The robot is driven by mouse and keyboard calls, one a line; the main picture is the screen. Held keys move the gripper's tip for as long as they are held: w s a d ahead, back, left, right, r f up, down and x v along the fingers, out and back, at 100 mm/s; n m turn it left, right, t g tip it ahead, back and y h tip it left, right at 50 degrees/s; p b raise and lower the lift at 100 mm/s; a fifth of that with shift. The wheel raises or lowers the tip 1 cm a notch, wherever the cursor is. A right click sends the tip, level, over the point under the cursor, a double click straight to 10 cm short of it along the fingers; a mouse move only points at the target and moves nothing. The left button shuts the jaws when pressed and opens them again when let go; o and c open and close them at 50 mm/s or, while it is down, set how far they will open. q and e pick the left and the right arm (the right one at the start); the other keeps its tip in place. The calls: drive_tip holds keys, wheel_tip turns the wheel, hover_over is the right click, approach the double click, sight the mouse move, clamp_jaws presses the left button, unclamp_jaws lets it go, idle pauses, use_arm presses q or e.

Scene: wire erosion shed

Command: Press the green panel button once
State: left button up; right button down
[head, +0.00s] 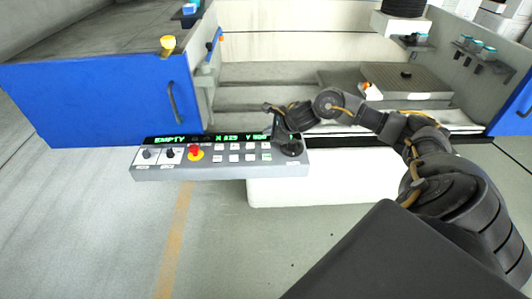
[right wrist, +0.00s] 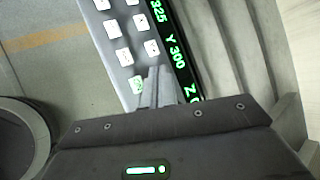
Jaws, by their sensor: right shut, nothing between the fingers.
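The control panel (head: 220,172) is a long grey box with a black strip of green digits along its top. Rows of small pale buttons sit right of its middle. A green-marked button (right wrist: 138,84) shows in the right wrist view, just left of my fingertips; in the head view a greenish button (head: 267,156) is at the right end of the lower row. My right gripper (head: 279,141) is shut and empty, over the panel's right end. Its fingers (right wrist: 155,78) also show in the wrist view, partly covering the panel. I cannot tell whether they touch it. My left gripper is out of view.
A red knob on a yellow base (head: 195,153) and two black knobs (head: 170,153) are on the panel's left part. Behind stands a blue machine (head: 100,105) with an open bay (head: 265,75). A white block (head: 330,190) is below the panel. Floor is clear in front.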

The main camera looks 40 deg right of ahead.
sight(269, 158)
drive_tip(key=shift+f, duration=0.1)
wheel_tip(269, 158, down, 8)
drive_tip(key=b, duration=0.6)
drive_tip(key=shift+f, duration=0.35)
drive_tip(key=shift+b, duration=0.3)
idle(1.4)
drive_tip(key=shift+f+b, duration=0.4)
drive_tip(key=shift+b, duration=0.2)
drive_tip(key=shift+f+b, duration=0.35)
drive_tip(key=shift+b, duration=0.15)
idle(0.6)
idle(0.3)
drive_tip(key=shift+r+p, duration=0.45)
drive_tip(key=shift+r, duration=0.35)
